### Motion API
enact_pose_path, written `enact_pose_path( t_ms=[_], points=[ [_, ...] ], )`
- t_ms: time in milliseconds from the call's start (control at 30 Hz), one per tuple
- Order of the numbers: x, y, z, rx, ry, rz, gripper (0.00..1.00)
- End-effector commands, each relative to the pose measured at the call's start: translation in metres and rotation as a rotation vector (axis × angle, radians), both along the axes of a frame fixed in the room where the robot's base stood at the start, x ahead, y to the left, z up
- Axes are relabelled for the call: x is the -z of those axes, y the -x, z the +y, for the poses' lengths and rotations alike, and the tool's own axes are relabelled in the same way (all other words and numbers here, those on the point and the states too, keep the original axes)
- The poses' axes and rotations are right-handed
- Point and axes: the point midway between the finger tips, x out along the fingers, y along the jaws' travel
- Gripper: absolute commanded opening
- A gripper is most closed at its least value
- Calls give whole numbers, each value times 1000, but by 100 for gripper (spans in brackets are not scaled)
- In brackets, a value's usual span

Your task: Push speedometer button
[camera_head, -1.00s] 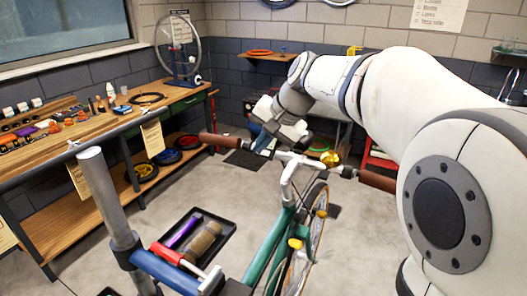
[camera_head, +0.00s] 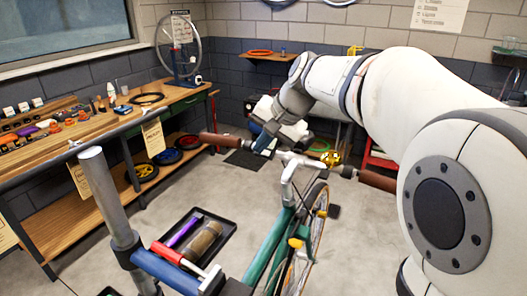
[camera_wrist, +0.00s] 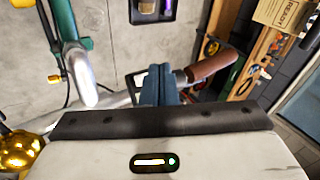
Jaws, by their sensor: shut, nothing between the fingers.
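The teal bike (camera_head: 263,245) stands in front of me with its silver stem (camera_head: 290,172) and handlebar with brown grips, the left one (camera_head: 218,140) beside my gripper. My gripper (camera_head: 259,147) is over the left part of the handlebar. In the wrist view my gripper (camera_wrist: 161,72) has its blue-grey fingers shut and empty, in front of the bar near the brown grip (camera_wrist: 212,63). A small dark piece with a pale edge (camera_wrist: 137,80) shows just left of the fingers; it may be the speedometer, mostly hidden by them. I cannot see its button or whether the fingers touch it.
A gold bell (camera_head: 330,158) sits right of the stem. A repair stand post (camera_head: 108,205) with a red-handled clamp is at the front left. A black tray (camera_head: 220,243) holds a purple item and a brown roll. A wooden workbench (camera_head: 175,100) runs along the left wall.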

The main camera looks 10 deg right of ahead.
Motion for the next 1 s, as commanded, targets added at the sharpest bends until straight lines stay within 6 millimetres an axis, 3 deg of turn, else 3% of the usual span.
enact_pose_path(
  t_ms=[1000],
  points=[
    [7,-6,-4,2,0,0,0]
  ],
)
